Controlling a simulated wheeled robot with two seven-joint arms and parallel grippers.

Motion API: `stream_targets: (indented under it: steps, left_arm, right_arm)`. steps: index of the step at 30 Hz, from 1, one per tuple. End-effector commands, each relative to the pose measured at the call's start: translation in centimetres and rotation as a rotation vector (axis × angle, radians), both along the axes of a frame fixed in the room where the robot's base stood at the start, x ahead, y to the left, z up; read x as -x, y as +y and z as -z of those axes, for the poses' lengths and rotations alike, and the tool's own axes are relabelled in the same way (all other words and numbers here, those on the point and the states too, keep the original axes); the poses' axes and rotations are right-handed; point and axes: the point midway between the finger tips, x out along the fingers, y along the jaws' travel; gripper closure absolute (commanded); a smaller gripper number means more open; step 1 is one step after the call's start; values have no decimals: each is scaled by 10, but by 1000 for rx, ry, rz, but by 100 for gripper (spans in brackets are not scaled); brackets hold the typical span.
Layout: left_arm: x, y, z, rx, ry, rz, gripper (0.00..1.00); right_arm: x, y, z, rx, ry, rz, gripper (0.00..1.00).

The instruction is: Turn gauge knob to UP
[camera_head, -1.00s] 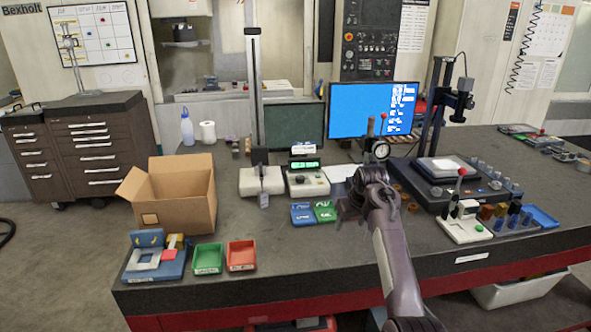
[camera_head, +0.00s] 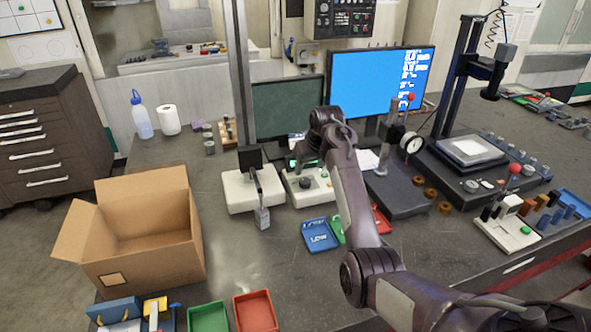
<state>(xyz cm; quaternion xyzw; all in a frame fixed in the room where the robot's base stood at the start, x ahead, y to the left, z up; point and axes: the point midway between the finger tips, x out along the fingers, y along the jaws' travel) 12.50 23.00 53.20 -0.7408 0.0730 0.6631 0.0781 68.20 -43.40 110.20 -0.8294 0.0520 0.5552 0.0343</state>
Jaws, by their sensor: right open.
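The gauge unit (camera_head: 318,197) is a small white box in the middle of the bench, with a dark round knob (camera_head: 305,183) on its top face. Its green display is mostly hidden behind my right gripper. My right gripper (camera_head: 298,161) reaches in from the lower right, with its jaws open and empty. It hangs over the back of the gauge unit, just behind the knob in the picture. I cannot tell whether it touches the unit. The knob's marks are too small to read. My left gripper is out of view.
A white block with a grey probe (camera_head: 263,216) stands close left of the gauge unit. A blue LOW tray (camera_head: 320,235) lies in front, beside partly hidden green and red trays. A dial gauge stand (camera_head: 396,194) is to the right. A cardboard box (camera_head: 150,270) is at left.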

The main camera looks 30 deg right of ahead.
Motion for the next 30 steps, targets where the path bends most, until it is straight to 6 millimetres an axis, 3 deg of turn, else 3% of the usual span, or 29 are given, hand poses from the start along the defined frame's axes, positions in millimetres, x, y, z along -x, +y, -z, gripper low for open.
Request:
stream_targets:
  steps: [3,7,13,18,22,29,30]
  left_arm:
    - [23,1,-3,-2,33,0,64]
    - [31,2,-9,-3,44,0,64]
    - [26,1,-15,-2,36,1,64]
    - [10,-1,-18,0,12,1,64]
    - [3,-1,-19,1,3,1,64]
    - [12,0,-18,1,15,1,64]
    - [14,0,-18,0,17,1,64]
  right_arm:
    - [-3,-1,8,0,4,0,44]
    - [-10,-2,26,-1,5,0,44]
    - [-22,-3,54,0,4,0,44]
    - [-27,-4,67,1,3,0,44]
    - [-28,-4,71,1,2,0,44]
    - [-28,-4,72,1,1,0,44]
    - [-28,-4,72,1,1,0,48]
